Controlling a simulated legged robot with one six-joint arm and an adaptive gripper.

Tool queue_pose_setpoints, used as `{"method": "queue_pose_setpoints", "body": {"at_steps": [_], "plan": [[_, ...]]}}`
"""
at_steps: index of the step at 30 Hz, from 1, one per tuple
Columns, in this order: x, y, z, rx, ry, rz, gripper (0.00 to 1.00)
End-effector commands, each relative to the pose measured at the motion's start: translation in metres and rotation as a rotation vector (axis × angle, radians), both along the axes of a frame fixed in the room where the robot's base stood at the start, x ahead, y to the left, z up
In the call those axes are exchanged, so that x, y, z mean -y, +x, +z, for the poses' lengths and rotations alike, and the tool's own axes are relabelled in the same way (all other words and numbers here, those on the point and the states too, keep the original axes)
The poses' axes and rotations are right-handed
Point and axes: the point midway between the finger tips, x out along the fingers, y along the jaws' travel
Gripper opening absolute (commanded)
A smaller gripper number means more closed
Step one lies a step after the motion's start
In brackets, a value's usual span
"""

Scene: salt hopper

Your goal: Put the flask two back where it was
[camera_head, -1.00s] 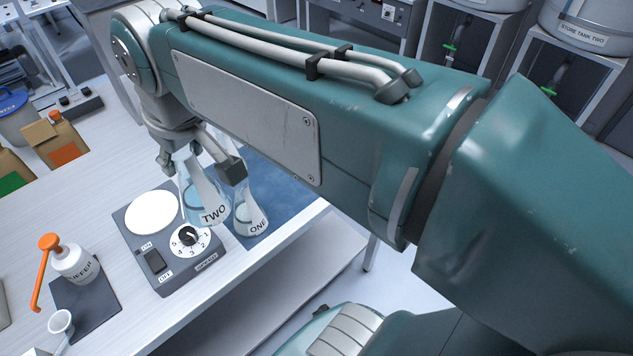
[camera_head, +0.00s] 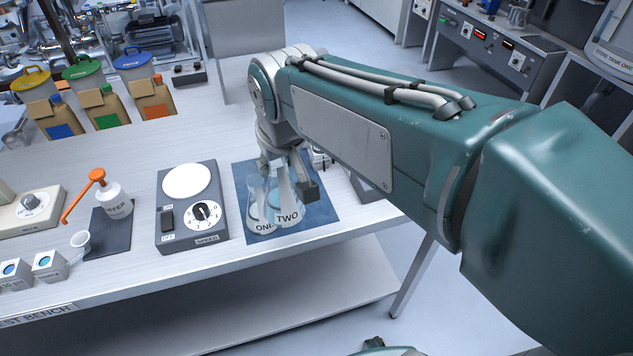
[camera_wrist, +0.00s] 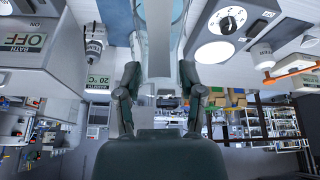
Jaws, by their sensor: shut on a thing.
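Flask two (camera_head: 288,213) is a clear conical flask with blue liquid and a TWO label. My gripper (camera_head: 288,183) is shut on its neck, and the flask looks upright. Flask one (camera_head: 260,221), a similar flask labelled ONE, stands on the blue mat (camera_head: 322,213) just left of flask two and is partly overlapped by it. Flask two is over the mat; I cannot tell whether its base touches it. In the wrist view, the clear glass of flask two (camera_wrist: 164,60) runs between my two fingers, with blue liquid at the top edge.
A stirrer (camera_head: 207,234) with a round white plate and speed dial stands left of the mat. A pump bottle (camera_head: 116,202) is further left. Several brown bottles (camera_head: 107,112) stand at the back. The bench's front edge is close to the mat. A BATH display (camera_wrist: 22,42) shows OFF.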

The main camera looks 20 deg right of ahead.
Motion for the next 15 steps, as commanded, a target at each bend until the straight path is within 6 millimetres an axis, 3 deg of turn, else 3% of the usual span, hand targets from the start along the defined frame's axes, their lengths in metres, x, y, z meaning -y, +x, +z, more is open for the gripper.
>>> {"method": "queue_pose_setpoints", "body": {"at_steps": [7,15], "plan": [[0.052,0.040,-0.023,-0.002,0.012,-0.011,0.00],[0.068,0.065,-0.066,-0.001,0.007,-0.006,0.00]]}}
